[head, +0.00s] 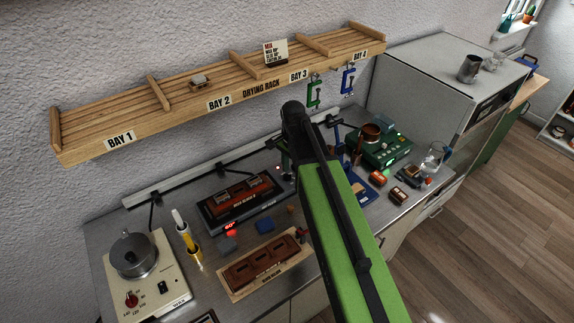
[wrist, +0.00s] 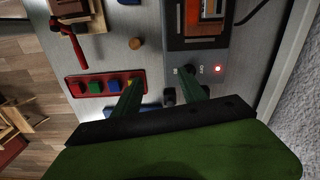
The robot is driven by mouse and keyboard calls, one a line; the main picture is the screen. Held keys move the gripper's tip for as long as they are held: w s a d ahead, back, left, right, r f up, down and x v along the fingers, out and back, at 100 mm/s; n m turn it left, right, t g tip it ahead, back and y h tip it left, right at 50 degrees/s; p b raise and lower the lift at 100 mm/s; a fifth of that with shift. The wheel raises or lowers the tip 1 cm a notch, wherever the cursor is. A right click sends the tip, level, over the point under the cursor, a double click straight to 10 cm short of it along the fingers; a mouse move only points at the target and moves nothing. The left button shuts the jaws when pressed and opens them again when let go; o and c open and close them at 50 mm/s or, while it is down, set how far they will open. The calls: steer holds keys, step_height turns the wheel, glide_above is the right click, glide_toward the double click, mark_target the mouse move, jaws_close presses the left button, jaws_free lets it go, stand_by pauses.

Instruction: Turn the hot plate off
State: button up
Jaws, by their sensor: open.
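A long dark-grey unit (head: 205,221) with a reddish block on it lies mid-bench in the head view. Its end panel (wrist: 223,92) shows in the wrist view with a lit red lamp (wrist: 218,69), ON lettering and a dark switch (wrist: 187,70). A beige unit (head: 178,300) with a red dial and a metal pot stands at the left; I cannot tell for certain which unit is the hot plate. My gripper (wrist: 160,86) is open and empty, with its right finger overlapping the switch area; contact cannot be told. In the head view my arm hides it.
A red strip (wrist: 72,88) with coloured blocks lies beside the left finger. A drying rack (head: 180,108) runs along the wall above.

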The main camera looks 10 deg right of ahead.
mark_target(288, 176)
steer(key=w+r+m+p, duration=0.2)
steer(key=w+r+m, duration=0.2)
steer(key=w+m, duration=0.35)
steer(key=f+b, duration=1.2)
steer(key=shift+s+a+f, duration=0.1)
steer(key=shift+s+f, duration=0.15)
steer(key=shift+f, duration=0.1)
steer(key=shift+r, duration=0.1)
jaws_close()
